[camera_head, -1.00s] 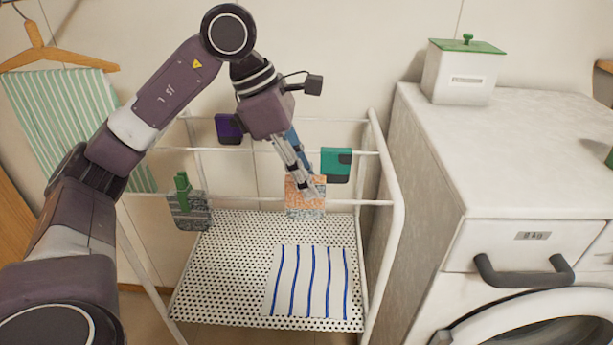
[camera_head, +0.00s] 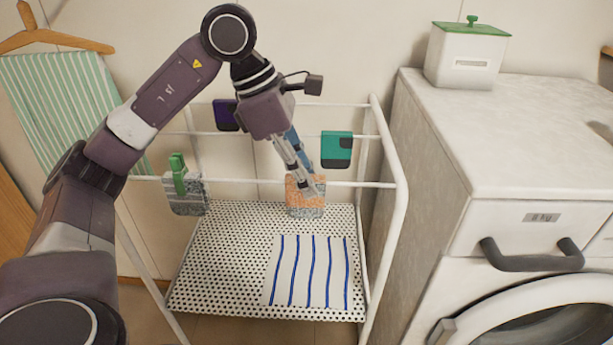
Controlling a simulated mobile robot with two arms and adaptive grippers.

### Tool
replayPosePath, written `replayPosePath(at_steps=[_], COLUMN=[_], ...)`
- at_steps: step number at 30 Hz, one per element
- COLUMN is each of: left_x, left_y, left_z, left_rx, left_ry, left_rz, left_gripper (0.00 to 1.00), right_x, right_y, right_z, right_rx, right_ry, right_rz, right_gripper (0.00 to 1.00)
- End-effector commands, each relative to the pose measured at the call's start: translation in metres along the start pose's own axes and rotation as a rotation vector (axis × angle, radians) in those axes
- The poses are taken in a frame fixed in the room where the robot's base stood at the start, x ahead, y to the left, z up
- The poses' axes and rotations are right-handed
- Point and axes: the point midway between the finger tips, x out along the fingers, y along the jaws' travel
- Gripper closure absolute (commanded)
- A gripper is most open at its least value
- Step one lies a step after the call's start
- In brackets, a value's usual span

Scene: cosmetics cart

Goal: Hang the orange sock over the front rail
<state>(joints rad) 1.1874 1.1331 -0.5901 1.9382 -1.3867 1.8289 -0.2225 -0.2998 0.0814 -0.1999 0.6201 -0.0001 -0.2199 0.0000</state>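The orange sock (camera_head: 303,206), orange with a greyish lower part, is at the front rail (camera_head: 355,184) of the white rack, right of its middle. My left gripper (camera_head: 309,192) reaches down onto the sock from above. Its fingers are close together on the sock and look shut on it. The sock's upper part overlaps the rail's line, and the fingers partly hide it. I cannot tell whether it is draped over the rail or in front of it. My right gripper is out of view.
A grey sock with a green peg (camera_head: 178,175) hangs at the front rail's left. A teal sock (camera_head: 337,147) and a purple sock (camera_head: 224,112) hang on rails behind. A striped cloth (camera_head: 310,270) lies on the perforated shelf (camera_head: 215,285). A washing machine (camera_head: 500,160) stands right.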

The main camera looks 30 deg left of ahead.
Motion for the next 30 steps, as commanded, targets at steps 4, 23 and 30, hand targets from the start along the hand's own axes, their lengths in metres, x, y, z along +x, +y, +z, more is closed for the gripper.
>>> replayPosePath(at_steps=[4, 23, 30], left_x=[0.0, -0.047, -0.087], left_y=[0.0, 0.001, 0.001], left_z=[0.0, 0.002, 0.001], left_rx=[0.0, 0.0, 0.0], left_ry=[0.0, -0.005, -0.002], left_rz=[0.0, 0.004, 0.004], left_gripper=[0.67, 0.64, 0.64], right_x=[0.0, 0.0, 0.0], right_y=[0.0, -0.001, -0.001], right_z=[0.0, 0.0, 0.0], right_rx=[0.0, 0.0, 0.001], right_ry=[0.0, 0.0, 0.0], right_rz=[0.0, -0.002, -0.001], right_gripper=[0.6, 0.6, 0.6])
